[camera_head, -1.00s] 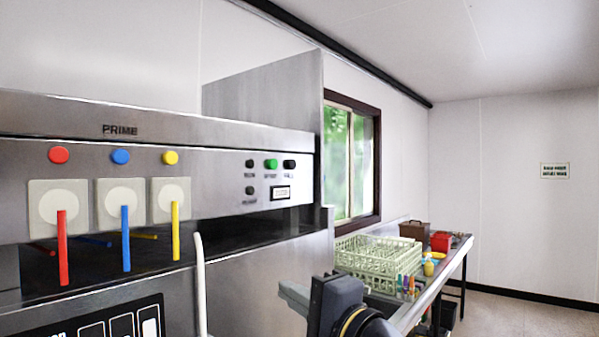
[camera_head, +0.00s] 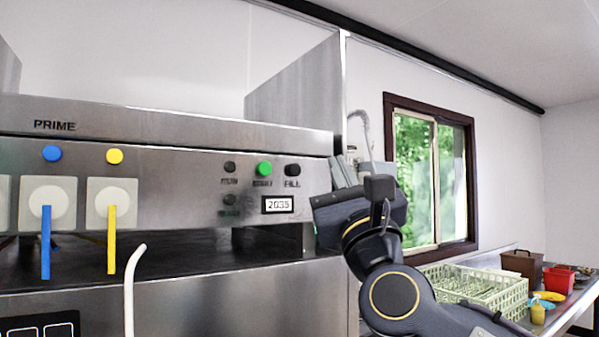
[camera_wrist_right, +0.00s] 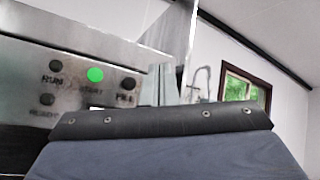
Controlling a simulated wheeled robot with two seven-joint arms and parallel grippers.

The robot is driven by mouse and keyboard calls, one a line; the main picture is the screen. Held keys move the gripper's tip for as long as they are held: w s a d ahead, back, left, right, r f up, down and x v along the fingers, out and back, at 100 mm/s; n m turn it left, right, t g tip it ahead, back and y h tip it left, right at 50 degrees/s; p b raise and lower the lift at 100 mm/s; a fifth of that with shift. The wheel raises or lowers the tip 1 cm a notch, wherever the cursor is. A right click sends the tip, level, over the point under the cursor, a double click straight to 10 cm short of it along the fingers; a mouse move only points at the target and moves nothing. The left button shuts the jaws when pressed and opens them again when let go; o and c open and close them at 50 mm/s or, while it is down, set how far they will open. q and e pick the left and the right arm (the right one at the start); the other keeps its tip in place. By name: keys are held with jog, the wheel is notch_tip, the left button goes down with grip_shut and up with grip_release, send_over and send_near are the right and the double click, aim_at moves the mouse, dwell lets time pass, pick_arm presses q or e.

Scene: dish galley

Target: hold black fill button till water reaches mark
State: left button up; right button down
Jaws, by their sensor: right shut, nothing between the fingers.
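The black FILL button (camera_head: 292,170) is at the right end of the button row on the steel machine's front panel. It also shows in the right wrist view (camera_wrist_right: 129,83). My right gripper (camera_head: 345,172) is shut and empty, raised beside the panel's right end. Its fingers appear to the right of the button, apart from it in the picture; the depth gap is hard to judge. In the right wrist view its fingers (camera_wrist_right: 161,85) rise above the dark gripper body. No water or level mark can be seen. My left gripper is out of view.
A green button (camera_head: 264,169) sits just left of FILL, with dark buttons further left. A small display (camera_head: 278,204) reads about 2035. Blue (camera_head: 46,240) and yellow (camera_head: 111,238) levers stand left. A dish rack (camera_head: 480,288) sits on the right counter.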

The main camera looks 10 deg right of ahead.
aim_at(294, 170)
jog(key=shift+w+a+p, duration=0.45)
jog(key=shift+w+a, duration=0.05)
jog(key=shift+w, duration=0.9)
jog(key=shift+w+a+p, duration=0.4)
jog(key=shift+w+a, duration=0.05)
jog(key=shift+w, duration=0.9)
jog(key=shift+w+a+p, duration=0.45)
jog(key=shift+w+a, duration=0.05)
jog(key=shift+w, duration=0.9)
jog(key=shift+f, duration=0.1)
jog(key=shift+w+a, duration=0.1)
jog(key=shift+w, duration=0.25)
jog(key=shift+w+a, duration=0.2)
jog(key=shift+w, duration=0.25)
dwell(0.6)
